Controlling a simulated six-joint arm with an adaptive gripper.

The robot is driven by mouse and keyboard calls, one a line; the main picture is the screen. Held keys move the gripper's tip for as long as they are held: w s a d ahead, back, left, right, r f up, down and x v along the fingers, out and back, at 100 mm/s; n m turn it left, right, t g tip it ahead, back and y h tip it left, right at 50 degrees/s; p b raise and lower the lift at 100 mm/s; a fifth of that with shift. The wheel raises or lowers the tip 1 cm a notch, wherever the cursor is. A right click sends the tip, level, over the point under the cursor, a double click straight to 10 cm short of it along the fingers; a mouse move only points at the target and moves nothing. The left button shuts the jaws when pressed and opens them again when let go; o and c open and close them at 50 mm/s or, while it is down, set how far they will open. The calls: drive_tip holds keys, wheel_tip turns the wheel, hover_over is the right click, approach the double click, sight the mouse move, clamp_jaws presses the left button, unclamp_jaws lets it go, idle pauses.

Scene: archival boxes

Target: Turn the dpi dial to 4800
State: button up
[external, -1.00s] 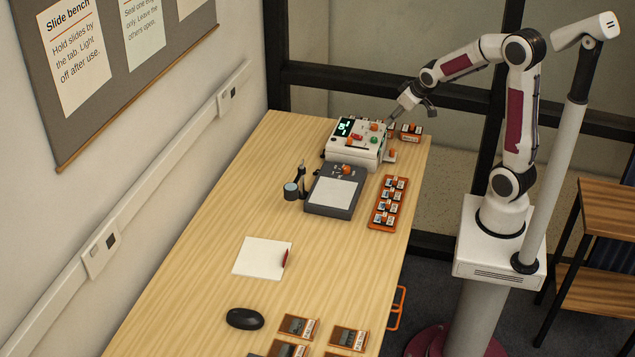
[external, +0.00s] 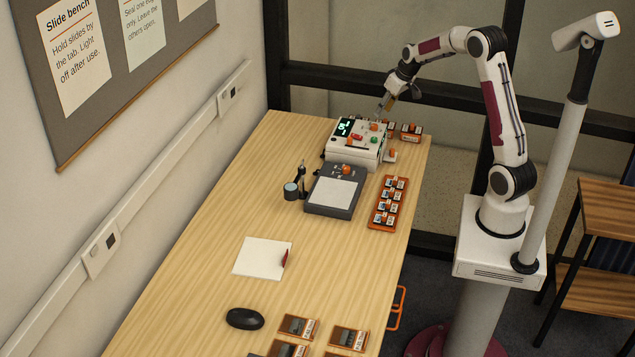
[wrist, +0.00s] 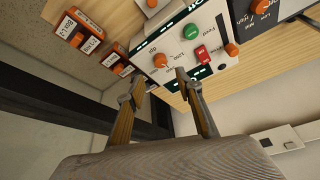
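The white scanner box (external: 352,154) stands at the far end of the table, with a lit green display (external: 344,127) on its top. In the wrist view its panel (wrist: 208,20) appears rotated, with a green button (wrist: 191,32), a red switch (wrist: 202,53) and orange knobs. One orange knob (wrist: 160,61) sits beside a small label that looks like "dpi"; its setting is too small to read. My gripper (external: 383,107) is above the scanner's back right part. In the wrist view my gripper (wrist: 161,80) is open and empty, its fingers apart from the knob.
A dark grey light pad (external: 332,192) sits in front of the scanner, with an orange rack of slides (external: 381,219) to its right. Orange-knobbed labelled boxes (external: 411,131) stand right of the scanner. A notepad (external: 261,257) and mouse (external: 245,318) lie nearer.

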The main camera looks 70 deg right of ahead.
sight(375, 125)
drive_tip(key=shift+a+f, duration=0.1)
drive_tip(key=shift+a, duration=0.05)
idle(0.3)
drive_tip(key=shift+f, duration=0.1)
drive_tip(key=shift+x, duration=3.75)
clamp_jaws()
